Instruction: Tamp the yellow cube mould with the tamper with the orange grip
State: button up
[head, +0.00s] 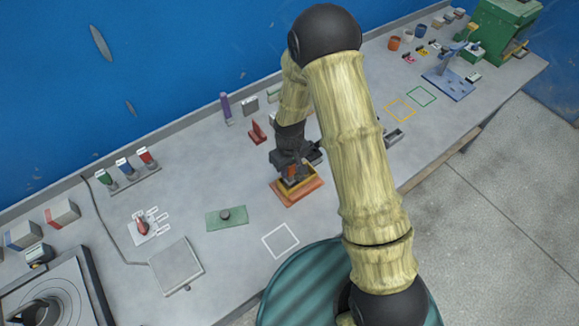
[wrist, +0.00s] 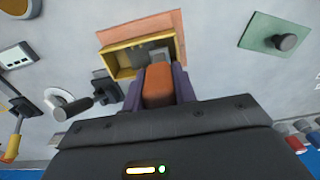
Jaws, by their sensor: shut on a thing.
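The yellow cube mould (wrist: 120,62) is a gang of open square boxes on an orange base plate (wrist: 172,22). In the head view the mould (head: 299,182) sits on its orange plate (head: 305,192) at the middle of the bench, partly hidden under my gripper. My gripper (wrist: 160,88) is shut on the orange grip of the tamper (wrist: 158,92). A grey part beyond the grip shows at the right-hand part of the mould, and I cannot tell whether it touches the bottom inside. In the head view my gripper (head: 292,172) is right above the mould.
A green plate with a dark knob (head: 226,216) lies left of the mould. A red stand (head: 257,132) and a purple upright piece (head: 225,106) stand behind. A grey square plate (head: 177,266) lies front left. The white outlined square (head: 281,240) is empty.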

jog(key=shift+f+b, duration=0.45)
jog(key=shift+f, duration=0.35)
jog(key=shift+r, duration=0.1)
jog(key=shift+r+p, duration=1.25)
jog(key=shift+r, duration=0.5)
jog(key=shift+r+p, duration=2.4)
jog(key=shift+r, duration=1.15)
jog(key=shift+f, duration=0.1)
